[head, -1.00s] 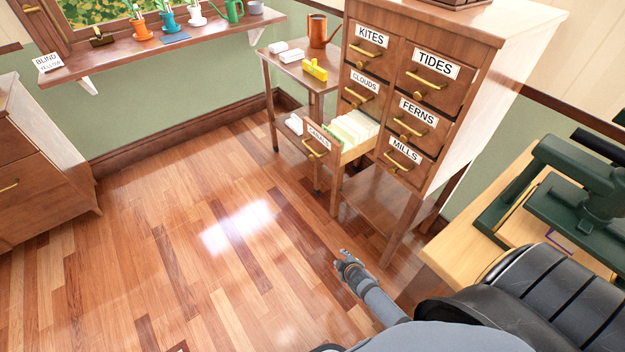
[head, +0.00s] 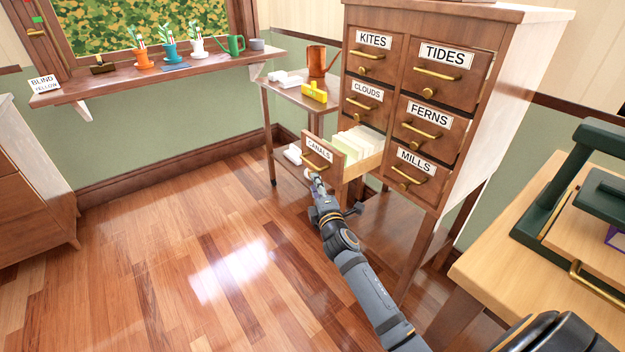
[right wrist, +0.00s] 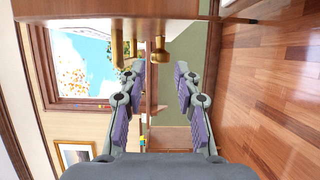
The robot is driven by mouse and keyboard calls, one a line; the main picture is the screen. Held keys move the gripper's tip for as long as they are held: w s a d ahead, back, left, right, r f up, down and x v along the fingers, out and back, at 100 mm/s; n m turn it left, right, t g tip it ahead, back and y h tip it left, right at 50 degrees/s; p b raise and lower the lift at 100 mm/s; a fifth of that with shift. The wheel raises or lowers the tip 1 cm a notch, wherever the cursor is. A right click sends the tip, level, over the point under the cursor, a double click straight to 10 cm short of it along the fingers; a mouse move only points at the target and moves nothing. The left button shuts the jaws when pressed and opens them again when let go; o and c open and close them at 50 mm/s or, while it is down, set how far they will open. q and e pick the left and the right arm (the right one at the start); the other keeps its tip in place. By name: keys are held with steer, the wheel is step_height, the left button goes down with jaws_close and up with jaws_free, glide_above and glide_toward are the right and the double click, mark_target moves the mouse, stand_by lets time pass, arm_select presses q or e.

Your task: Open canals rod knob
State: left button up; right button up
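The CANALS drawer (head: 320,152) is pulled out of the wooden cabinet and shows pale cards inside. It has a brass pull handle (head: 316,161) below its label. My right gripper (head: 317,182) is just below that handle at the drawer front and hides the knob in the head view. In the right wrist view a brass knob (right wrist: 158,50) sticks out from a wooden front, just beyond the tips of my right gripper (right wrist: 154,72). Its two purple-padded fingers are spread apart with nothing between them. My left gripper is in neither view.
The cabinet's other drawers, such as CLOUDS (head: 366,101) and MILLS (head: 411,172), are closed. A side table (head: 292,97) stands left of the cabinet. A wooden bench (head: 510,250) with a green press is at the right. The floor (head: 170,240) is clear.

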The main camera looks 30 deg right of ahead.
steer(key=x, duration=0.4)
steer(key=shift+w+d, duration=0.1)
steer(key=shift+w, duration=0.15)
jaws_close()
